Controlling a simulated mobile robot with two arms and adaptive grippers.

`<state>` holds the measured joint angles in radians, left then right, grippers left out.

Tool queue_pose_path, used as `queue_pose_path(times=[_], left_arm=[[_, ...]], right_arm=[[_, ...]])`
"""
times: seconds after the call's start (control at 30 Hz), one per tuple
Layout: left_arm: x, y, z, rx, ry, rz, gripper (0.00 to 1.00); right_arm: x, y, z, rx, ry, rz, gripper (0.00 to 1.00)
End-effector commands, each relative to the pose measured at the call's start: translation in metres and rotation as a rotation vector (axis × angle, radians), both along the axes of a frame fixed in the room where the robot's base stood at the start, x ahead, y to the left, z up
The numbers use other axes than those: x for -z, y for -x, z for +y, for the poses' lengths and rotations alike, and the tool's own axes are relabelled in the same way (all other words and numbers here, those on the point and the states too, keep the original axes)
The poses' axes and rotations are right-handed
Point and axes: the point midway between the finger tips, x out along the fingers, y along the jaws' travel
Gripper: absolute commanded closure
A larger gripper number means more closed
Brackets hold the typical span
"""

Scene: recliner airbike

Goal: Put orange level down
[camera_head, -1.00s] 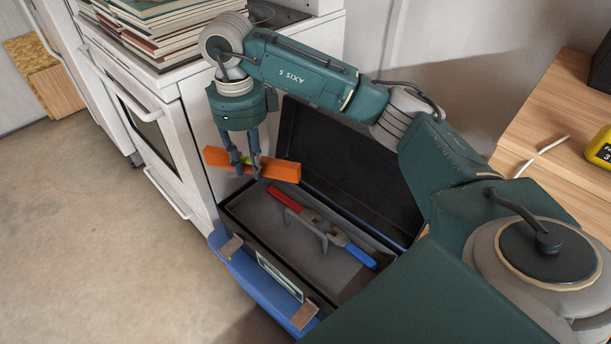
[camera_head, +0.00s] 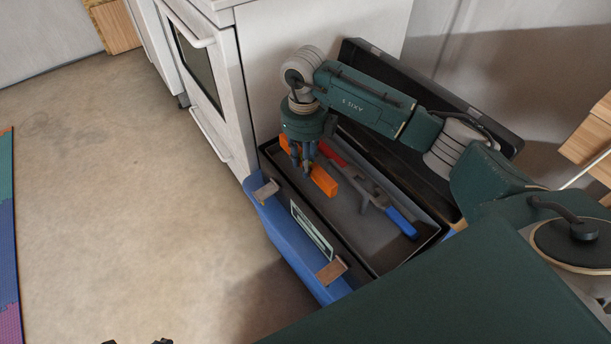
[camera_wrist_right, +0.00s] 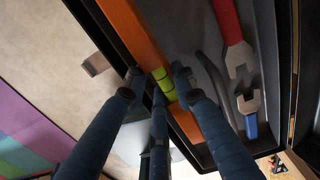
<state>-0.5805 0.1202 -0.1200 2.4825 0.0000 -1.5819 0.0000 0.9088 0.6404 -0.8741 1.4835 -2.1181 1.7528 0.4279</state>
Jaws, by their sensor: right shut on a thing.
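The orange level (camera_head: 323,181) is a bar with a yellow-green vial, which shows in the right wrist view (camera_wrist_right: 164,84). My right gripper (camera_head: 305,172) is shut on it, with fingers on both sides near the vial. The level is low in the open toolbox (camera_head: 285,238), along its front side. I cannot tell whether it touches the bottom. Dark tips at the bottom edge of the head view (camera_head: 135,342) may be my left gripper; its jaws cannot be made out.
Red-handled (camera_head: 332,150) and blue-handled (camera_head: 401,222) tools lie in the toolbox beside the level. The raised black lid (camera_head: 480,115) stands behind. A white cabinet (camera_head: 300,45) is close to the left end. The floor (camera_head: 130,180) at left is mostly clear.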

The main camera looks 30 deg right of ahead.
Motion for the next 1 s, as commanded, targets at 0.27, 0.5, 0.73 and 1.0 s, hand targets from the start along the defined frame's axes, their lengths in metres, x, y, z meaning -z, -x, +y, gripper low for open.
queue_pose_path(times=[0.27,0.5,0.73,1.0], left_arm=[[0.005,0.000,0.000,0.000,0.000,0.000,0.60],[0.012,0.000,0.000,0.000,0.000,0.000,0.60],[0.011,0.000,0.000,0.000,0.000,0.000,0.60],[0.013,0.000,0.000,0.000,0.000,0.000,0.60]], right_arm=[[0.023,0.000,0.000,0.001,0.000,0.000,1.00],[0.056,0.000,0.000,0.000,-0.001,0.001,1.00],[0.056,0.000,0.000,0.000,0.000,-0.001,1.00],[0.059,0.000,0.000,0.000,0.000,-0.001,0.55]])
